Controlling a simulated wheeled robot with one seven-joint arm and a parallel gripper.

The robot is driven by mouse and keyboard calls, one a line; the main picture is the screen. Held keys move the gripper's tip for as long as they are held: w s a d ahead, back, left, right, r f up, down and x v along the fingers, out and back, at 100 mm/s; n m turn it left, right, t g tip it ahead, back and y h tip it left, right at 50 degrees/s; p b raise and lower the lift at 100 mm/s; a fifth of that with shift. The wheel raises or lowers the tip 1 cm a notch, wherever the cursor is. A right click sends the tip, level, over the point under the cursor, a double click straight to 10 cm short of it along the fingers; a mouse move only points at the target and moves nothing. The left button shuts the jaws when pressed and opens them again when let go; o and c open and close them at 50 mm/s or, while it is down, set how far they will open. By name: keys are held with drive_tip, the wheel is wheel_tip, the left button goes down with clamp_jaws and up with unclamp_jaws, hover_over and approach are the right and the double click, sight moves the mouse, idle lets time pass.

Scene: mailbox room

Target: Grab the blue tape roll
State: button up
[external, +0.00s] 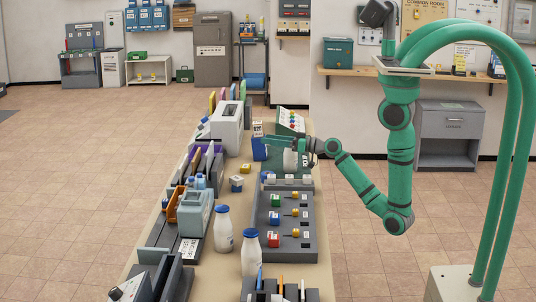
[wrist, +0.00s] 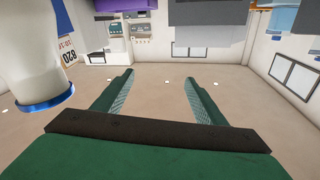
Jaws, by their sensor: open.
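My gripper (external: 276,142) is over the far end of the long table, reaching in from the right. In the wrist view its two green fingers (wrist: 158,78) are spread apart with nothing between them. A white bottle (external: 290,160) is partly hidden by my gripper. A white bottle with a blue rim (wrist: 30,60) shows close by at the left of the wrist view, which looks upside down. A blue box (external: 259,149) stands beside my gripper to its left.
Two white bottles with blue caps (external: 223,230) (external: 250,252) stand nearer on the table. A grey panel with coloured knobs (external: 284,243) lies along its right side. A grey machine (external: 228,125) and slotted holders line the left side.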

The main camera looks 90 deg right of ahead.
drive_tip(key=s+f+n+g+y, duration=0.1)
drive_tip(key=s+f+g, duration=0.1)
drive_tip(key=s+f, duration=0.1)
drive_tip(key=s+f+n+g+y, duration=0.1)
drive_tip(key=s+f+n+g, duration=0.1)
drive_tip(key=s+f, duration=0.1)
drive_tip(key=s+f+n+g+y, duration=0.1)
drive_tip(key=s+f, duration=0.2)
drive_tip(key=shift+a+f+g+y, duration=0.2)
drive_tip(key=shift+g+y, duration=0.1)
drive_tip(key=shift+g, duration=0.1)
drive_tip(key=shift+f, duration=0.15)
drive_tip(key=x, duration=0.5)
drive_tip(key=shift+f+x, duration=0.15)
drive_tip(key=shift+x, duration=1.2)
drive_tip(key=shift+f+x, duration=0.15)
drive_tip(key=shift+x, duration=1.2)
drive_tip(key=shift+s+a, duration=0.15)
drive_tip(key=c, duration=1.1)
